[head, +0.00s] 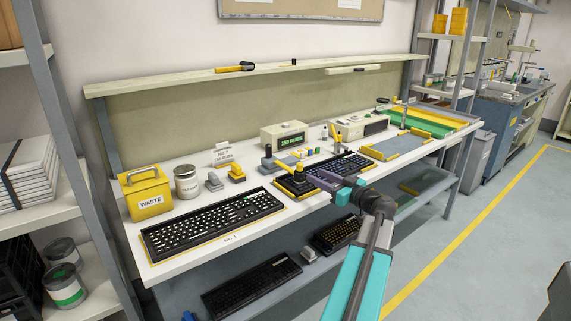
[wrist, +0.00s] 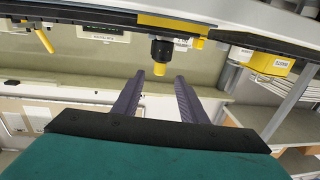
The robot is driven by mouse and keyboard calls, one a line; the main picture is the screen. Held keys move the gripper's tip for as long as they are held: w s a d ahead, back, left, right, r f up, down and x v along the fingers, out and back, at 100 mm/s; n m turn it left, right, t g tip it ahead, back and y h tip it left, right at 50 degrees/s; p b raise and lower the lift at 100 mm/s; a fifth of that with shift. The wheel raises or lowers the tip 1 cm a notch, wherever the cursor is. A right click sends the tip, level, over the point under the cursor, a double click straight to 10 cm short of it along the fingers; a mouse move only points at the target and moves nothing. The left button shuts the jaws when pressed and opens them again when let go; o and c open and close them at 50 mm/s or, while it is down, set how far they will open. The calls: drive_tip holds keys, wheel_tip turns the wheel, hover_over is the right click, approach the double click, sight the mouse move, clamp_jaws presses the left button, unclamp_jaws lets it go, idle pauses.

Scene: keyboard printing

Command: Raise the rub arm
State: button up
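In the wrist view, which is upside down, a black cylinder with a yellow tip (wrist: 161,70) lies ahead, between the lines of my two fingers. My gripper (head: 318,179) is open, with its purple fingers (wrist: 159,76) apart and nothing held. It is just right of the knob in the head view. Contact cannot be told.
A front keyboard (head: 212,222) lies to the left on the bench, near a yellow waste box (head: 147,193) and a tin (head: 187,181). A control box (head: 285,135) stands behind. More keyboards lie on the lower shelf.

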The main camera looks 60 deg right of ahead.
sight(292, 171)
drive_tip(key=shift+w, duration=0.2)
drive_tip(key=shift+p+x, duration=1.15)
drive_tip(key=shift+x, duration=5.65)
drive_tip(key=shift+c, duration=0.5)
clamp_jaws()
